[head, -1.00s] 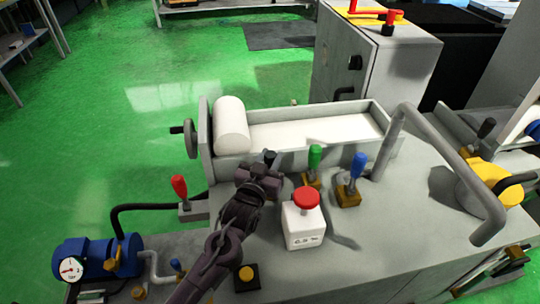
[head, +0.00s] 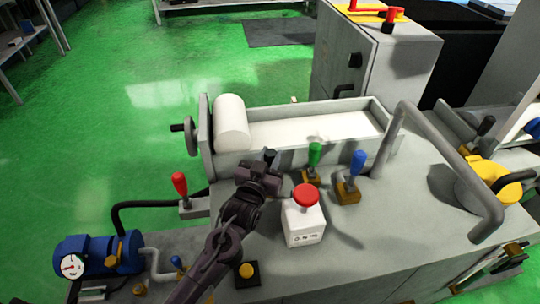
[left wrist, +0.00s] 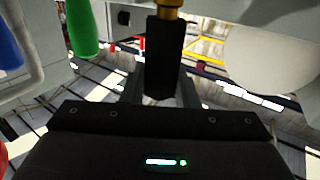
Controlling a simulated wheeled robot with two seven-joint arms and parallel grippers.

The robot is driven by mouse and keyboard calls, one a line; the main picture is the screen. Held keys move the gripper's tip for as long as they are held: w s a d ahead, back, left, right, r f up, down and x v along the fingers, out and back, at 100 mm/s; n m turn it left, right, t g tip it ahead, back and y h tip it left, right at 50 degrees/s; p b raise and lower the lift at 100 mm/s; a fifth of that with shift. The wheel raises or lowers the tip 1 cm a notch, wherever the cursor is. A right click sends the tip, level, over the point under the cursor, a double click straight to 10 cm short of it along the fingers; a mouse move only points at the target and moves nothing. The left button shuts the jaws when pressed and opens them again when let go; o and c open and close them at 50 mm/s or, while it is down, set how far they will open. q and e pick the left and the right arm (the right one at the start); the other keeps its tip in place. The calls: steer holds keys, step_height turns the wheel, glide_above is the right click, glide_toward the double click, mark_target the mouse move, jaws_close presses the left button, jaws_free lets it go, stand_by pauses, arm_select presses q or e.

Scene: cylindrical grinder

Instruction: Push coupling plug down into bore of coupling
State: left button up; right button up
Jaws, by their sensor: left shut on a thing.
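A black cylinder with a brass end (left wrist: 163,58), which I take for the coupling plug, stands between the fingers of my left gripper in the left wrist view. In the head view its dark upper part (head: 269,155) shows just beyond my left gripper (head: 264,168). The gripper is shut on it, at the front of the machine deck below the long trough. The brass end runs out of the top of the wrist picture. The bore of the coupling is hidden, so I cannot tell how deep the plug sits. My right gripper is not in view.
A green-handled lever (head: 315,157) and a blue-handled lever (head: 355,170) stand right of the gripper. A white box with a red button (head: 304,222) is close by. A red-handled lever (head: 181,188) stands left. A bent grey pipe (head: 450,160) arches at right.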

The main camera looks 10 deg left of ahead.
arm_select(q)
steer(key=shift+p, duration=0.5)
stand_by(0.9)
steer(key=shift+f, duration=0.1)
stand_by(0.3)
steer(key=shift+f+b, duration=1.3)
steer(key=shift+f, duration=0.7)
steer(key=shift+s+a+f+b, duration=0.1)
steer(key=shift+a+f+b, duration=0.1)
steer(key=shift+f+b, duration=0.25)
steer(key=shift+d+r+p, duration=0.2)
steer(key=shift+r+p, duration=0.5)
steer(key=shift+p, duration=0.25)
steer(key=shift+r+p, duration=1.3)
steer(key=shift+r, duration=0.05)
